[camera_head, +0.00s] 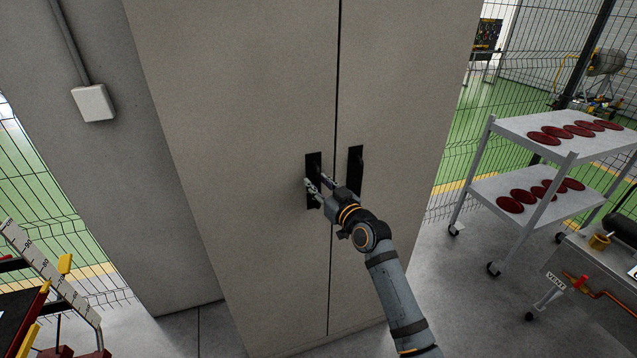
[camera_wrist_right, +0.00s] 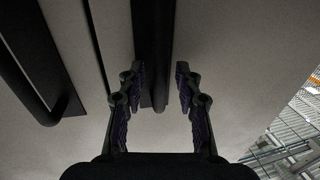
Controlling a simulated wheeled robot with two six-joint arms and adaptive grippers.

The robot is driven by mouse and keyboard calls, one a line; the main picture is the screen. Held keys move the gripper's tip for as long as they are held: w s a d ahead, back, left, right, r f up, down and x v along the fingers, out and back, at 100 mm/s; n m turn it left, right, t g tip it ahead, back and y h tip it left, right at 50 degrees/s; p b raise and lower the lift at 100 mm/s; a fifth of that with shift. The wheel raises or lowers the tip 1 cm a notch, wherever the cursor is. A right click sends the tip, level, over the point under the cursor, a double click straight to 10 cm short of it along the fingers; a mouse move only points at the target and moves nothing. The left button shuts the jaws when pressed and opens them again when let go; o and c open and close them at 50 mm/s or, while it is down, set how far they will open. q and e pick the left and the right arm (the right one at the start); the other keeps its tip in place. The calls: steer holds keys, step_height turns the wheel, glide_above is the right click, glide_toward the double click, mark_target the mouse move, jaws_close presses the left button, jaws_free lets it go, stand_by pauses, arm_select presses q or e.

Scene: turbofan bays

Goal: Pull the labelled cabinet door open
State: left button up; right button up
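The tall beige cabinet (camera_head: 250,90) fills the middle of the head view. Its two doors meet at a dark vertical seam and look shut. I see no readable label on them. The left door has a black handle (camera_head: 313,162); the right door has another black handle (camera_head: 355,172). My right gripper (camera_head: 319,185) is at the left door's handle. In the right wrist view, a dark handle bar (camera_wrist_right: 153,45) lies between its open fingers (camera_wrist_right: 160,80), with gaps visible on both sides. The other handle (camera_wrist_right: 32,70) shows to the left there. My left gripper is out of view.
A white two-shelf cart (camera_head: 520,125) with several dark red discs stands at the right. A bench with a VENT tag (camera_head: 555,283) is at the lower right. Yellow-and-red equipment (camera_head: 40,295) stands at the lower left. Grey floor (camera_head: 440,290) lies clear right of the cabinet.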

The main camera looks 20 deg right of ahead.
jaws_close()
stand_by(0.8)
